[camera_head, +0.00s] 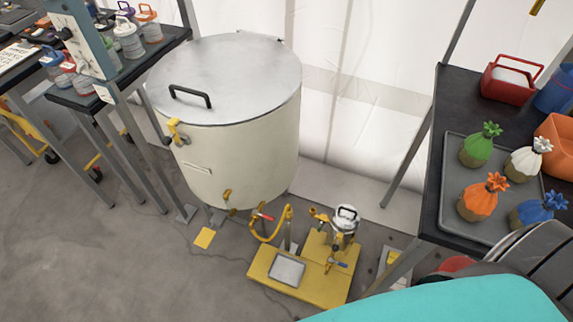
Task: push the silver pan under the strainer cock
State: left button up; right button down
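The silver pan (287,270) is a small, shallow, square tray lying flat on the left part of a low yellow platform (322,290) on the floor. The strainer (345,218) looks to be the small silver canister with a black top handle at the platform's back right. A small cock (338,264) with a blue handle shows below it, to the right of the pan. The pan is apart from this cock and not beneath it. Neither of my grippers is in view.
A large cream tank (240,160) with a metal lid stands behind the platform. A yellow hose (284,225) and red-handled valve (264,216) hang near the pan. A dark table (437,180) with a tray of colored sacks stands right. Floor (130,260) at front left is clear.

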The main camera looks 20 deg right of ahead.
aim_at(285, 270)
jog(key=k+z, duration=0.25)
jog(key=k, duration=0.2)
jog(key=k+l+z, duration=0.1)
jog(key=k+z, duration=0.15)
jog(key=k, duration=0.2)
